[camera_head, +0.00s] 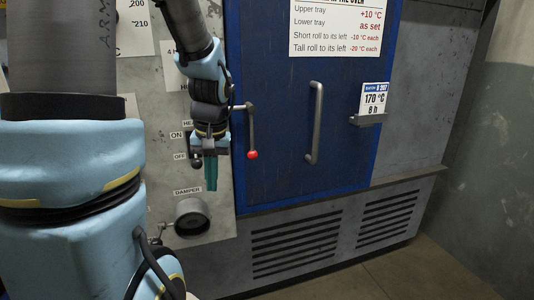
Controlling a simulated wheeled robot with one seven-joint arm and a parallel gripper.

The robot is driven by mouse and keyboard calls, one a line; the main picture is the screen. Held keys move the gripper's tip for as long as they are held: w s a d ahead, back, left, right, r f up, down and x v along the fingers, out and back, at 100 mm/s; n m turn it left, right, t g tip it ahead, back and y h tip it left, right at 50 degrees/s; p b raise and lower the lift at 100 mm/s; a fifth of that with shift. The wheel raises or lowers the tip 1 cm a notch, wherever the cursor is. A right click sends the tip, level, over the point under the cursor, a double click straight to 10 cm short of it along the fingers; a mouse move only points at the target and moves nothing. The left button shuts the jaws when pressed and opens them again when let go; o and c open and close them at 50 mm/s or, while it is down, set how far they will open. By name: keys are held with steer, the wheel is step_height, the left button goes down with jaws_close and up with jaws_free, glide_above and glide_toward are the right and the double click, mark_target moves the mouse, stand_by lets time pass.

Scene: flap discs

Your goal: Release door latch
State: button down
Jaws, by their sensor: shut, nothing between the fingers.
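A blue oven door (285,140) fills the middle of the view and looks closed. At its left edge is a latch lever (251,130), a grey rod hanging straight down with a red knob (252,154) at its lower end. My gripper (210,178) points down just left of the lever, with teal fingers shut and empty. In the picture the fingertips are a little lower than the red knob and apart from it. The depth between them is hard to tell. A vertical bar handle (316,122) stands on the door, right of the lever.
The panel left of the door has an on/off switch (196,161) close behind my gripper and a round damper (192,217) below. A card holder (368,119) with a batch card sticks out right of the door. Vents (300,240) lie below; the floor at lower right is clear.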

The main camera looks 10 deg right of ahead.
mark_target(251, 132)
steer(key=w+d+r+t+y, duration=0.1)
steer(key=w+d, duration=0.3)
steer(key=d, duration=0.4)
steer(key=w+d+r+n+t+y+b, duration=0.1)
steer(key=w+d+r+t+y, duration=0.1)
steer(key=d, duration=0.6)
steer(key=w+d+r+n+t+y, duration=0.1)
steer(key=w+d+r, duration=0.1)
steer(key=w+d, duration=0.3)
steer(key=d, duration=0.4)
steer(key=shift+w+r+y, duration=0.3)
steer(key=shift+r+y, duration=0.05)
steer(key=shift+y, duration=0.05)
steer(key=w+a+f+p, duration=0.1)
steer(key=a+f, duration=0.1)
steer(key=a, duration=0.1)
steer(key=w+a+f+p, duration=0.1)
steer(key=w+a+f, duration=0.1)
steer(key=w+a+f+p, duration=0.1)
steer(key=a+f, duration=0.2)
steer(key=shift+w+a+p, duration=0.3)
steer(key=shift+a+p, duration=0.05)
